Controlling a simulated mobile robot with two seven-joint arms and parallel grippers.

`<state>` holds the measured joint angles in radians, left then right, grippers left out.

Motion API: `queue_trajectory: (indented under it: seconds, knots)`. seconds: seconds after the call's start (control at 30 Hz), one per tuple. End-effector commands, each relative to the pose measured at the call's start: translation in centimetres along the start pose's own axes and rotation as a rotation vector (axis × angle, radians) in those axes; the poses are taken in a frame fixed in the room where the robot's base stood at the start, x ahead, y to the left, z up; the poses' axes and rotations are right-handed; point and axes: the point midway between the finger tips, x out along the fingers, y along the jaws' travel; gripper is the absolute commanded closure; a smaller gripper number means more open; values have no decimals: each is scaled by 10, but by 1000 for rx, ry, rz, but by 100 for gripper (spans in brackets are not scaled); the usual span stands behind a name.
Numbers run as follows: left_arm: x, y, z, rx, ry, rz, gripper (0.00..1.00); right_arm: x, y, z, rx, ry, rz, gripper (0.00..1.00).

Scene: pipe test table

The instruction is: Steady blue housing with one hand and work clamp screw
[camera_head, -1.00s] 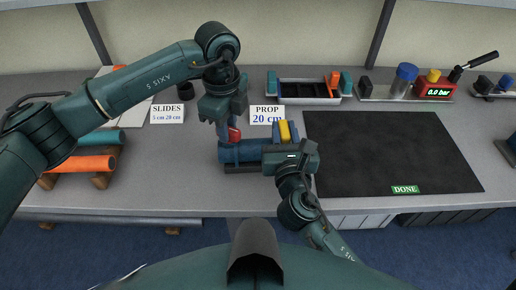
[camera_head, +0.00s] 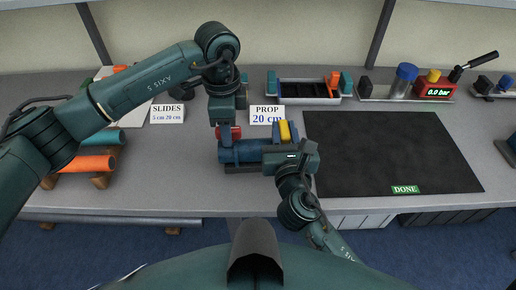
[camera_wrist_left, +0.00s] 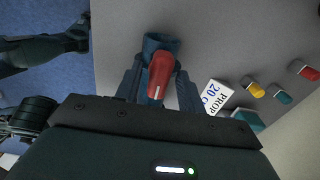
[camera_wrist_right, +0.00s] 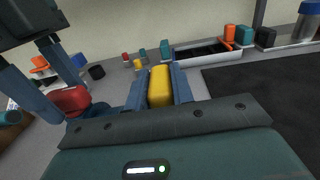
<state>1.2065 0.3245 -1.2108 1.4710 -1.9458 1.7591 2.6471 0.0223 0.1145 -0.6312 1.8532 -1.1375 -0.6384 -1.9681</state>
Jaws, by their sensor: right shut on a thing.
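The blue housing (camera_head: 240,152) lies horizontally on a dark base on the table. A red clamp screw handle (camera_head: 234,133) sits on top near its left part. My left gripper (camera_wrist_left: 160,88) points down over it, its fingers on either side of the red handle (camera_wrist_left: 160,74) with small gaps; it looks open. My right gripper (camera_wrist_right: 160,88) is shut on a yellow block (camera_wrist_right: 160,85) at the right end of the housing. The yellow block also shows in the head view (camera_head: 285,131). My grippers hide parts of the housing.
A dark mat (camera_head: 390,150) with a green DONE label lies at the right. A PROP 20 cm card (camera_head: 267,115) stands behind the housing. A parts tray (camera_head: 306,98) and a gauge (camera_head: 436,90) are at the back. Orange and teal pipes (camera_head: 84,163) rest on a rack at left.

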Motion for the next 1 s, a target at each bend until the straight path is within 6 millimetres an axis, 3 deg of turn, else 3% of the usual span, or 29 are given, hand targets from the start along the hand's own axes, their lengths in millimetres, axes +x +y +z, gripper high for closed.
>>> queue_trajectory:
  seconds: [0.3, 0.43, 0.8, 1.0]
  knots:
    - [0, 0, 0, 2, 0, 1, 53, 0, 0, 0, 1, 1, 0, 100]
    - [-9, 0, 0, 2, 0, 0, 53, 0, 0, 0, 1, 1, 0, 100]
    - [-84, -1, 0, 2, 1, -3, 53, 0, 0, 0, 1, 1, 0, 100]
    - [-112, 0, 0, 2, 0, -1, 53, 0, 0, 0, 1, 1, 0, 100]
